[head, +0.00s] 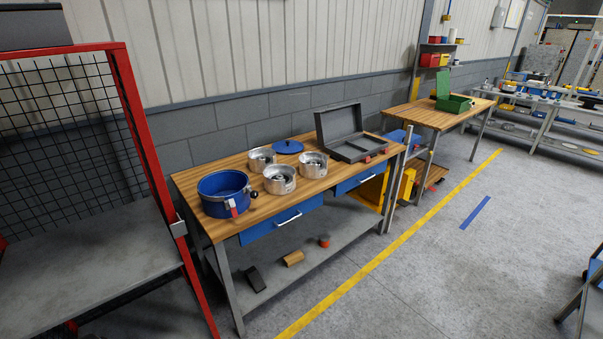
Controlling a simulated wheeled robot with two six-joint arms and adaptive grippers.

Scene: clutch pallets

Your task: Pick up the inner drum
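Three silver, round, open-topped metal drums stand on the wooden workbench (238,229): one at the back left (262,159), one in front (279,179) and one to the right (313,163). Parts show inside them. A larger blue drum (223,193) with a red and white tag stands at the bench's left end. I cannot tell which of these is the inner drum. Neither of my grippers is in view.
A blue lid (288,147) lies behind the silver drums. An open grey case (347,138) stands to their right. A red mesh rack (130,110) stands left of the bench. A second bench (415,116) holds a green box (453,102). The floor in front is clear.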

